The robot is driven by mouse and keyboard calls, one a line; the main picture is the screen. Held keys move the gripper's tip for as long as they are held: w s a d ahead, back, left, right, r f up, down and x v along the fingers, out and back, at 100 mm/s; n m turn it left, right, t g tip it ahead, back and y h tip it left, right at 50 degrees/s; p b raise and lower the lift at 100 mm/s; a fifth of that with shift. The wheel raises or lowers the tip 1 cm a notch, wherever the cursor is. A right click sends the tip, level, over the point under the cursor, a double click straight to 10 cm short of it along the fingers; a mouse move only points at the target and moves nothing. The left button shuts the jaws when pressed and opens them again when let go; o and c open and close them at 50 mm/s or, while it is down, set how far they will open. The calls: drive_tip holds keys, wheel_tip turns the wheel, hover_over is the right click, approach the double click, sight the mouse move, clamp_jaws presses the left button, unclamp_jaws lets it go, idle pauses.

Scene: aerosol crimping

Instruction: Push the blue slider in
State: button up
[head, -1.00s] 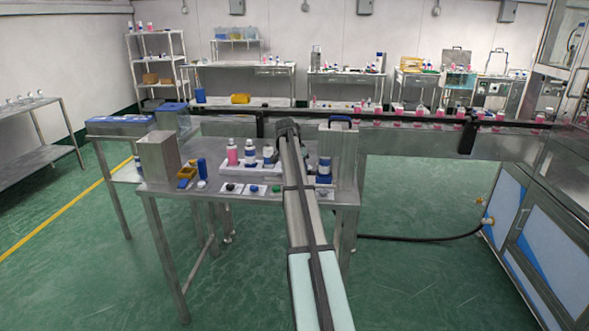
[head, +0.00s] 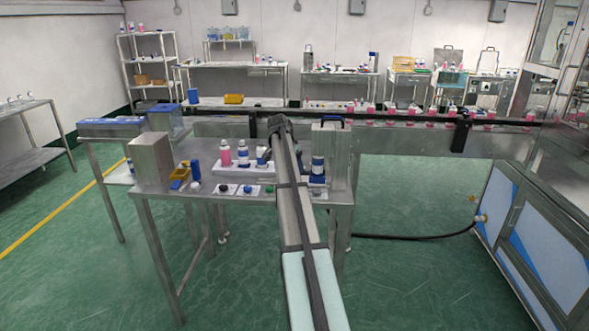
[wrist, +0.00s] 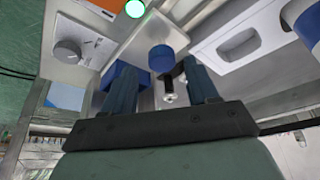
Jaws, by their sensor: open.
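In the head view, a small blue part (head: 247,189) sits on a white plate near the table's front edge, between a dark knob and a green one. In the wrist view, a round blue piece (wrist: 162,58) stands out from a pale plate, just ahead of my gripper and between its fingers in the picture. I cannot tell for sure that it is the slider. My gripper (wrist: 188,82) is open, with its two dark blue fingers apart and nothing seen gripped. Contact with the blue piece cannot be told. In the head view my arm hides the gripper.
A grey knob (wrist: 67,52) and a lit green button (wrist: 135,8) are near the blue piece. A pink bottle (head: 225,153) and other bottles stand behind the plates. A yellow bin (head: 181,173) and a metal box (head: 152,160) are at the table's left.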

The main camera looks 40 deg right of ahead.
drive_tip(key=v, duration=1.2)
drive_tip(key=shift+r, duration=0.2)
drive_tip(key=shift+s, duration=0.1)
